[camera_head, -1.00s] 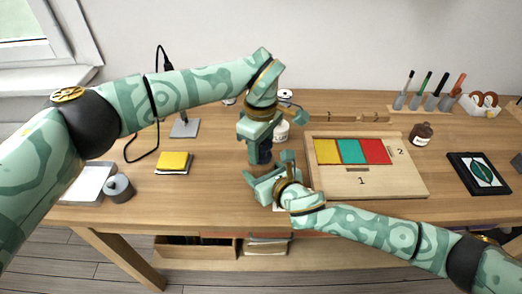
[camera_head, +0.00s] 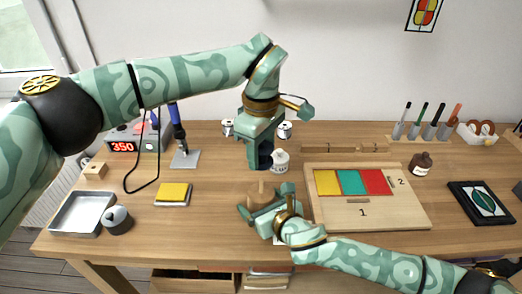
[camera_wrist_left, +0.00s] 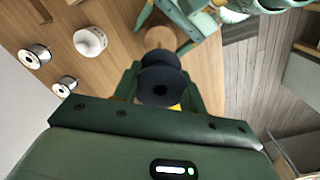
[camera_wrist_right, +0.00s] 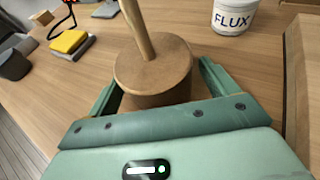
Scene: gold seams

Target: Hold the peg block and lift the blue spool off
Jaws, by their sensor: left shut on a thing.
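The blue spool (camera_head: 265,157) is dark and held between the fingers of my left gripper (camera_head: 261,155). It also shows in the left wrist view (camera_wrist_left: 160,82). The peg block (camera_head: 256,199) is a round wooden block with an upright peg, below the spool on the table. In the head view the spool appears clear above the peg top. My right gripper (camera_head: 262,213) has its fingers on both sides of the block, also in the right wrist view (camera_wrist_right: 155,85). Whether both fingers press on it is unclear.
A white flux jar (camera_head: 280,161) stands close behind the block, with two small wire spools (camera_head: 285,130) further back. A wooden board with coloured panels (camera_head: 370,212) lies to the right. A yellow pad (camera_head: 173,193) lies left.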

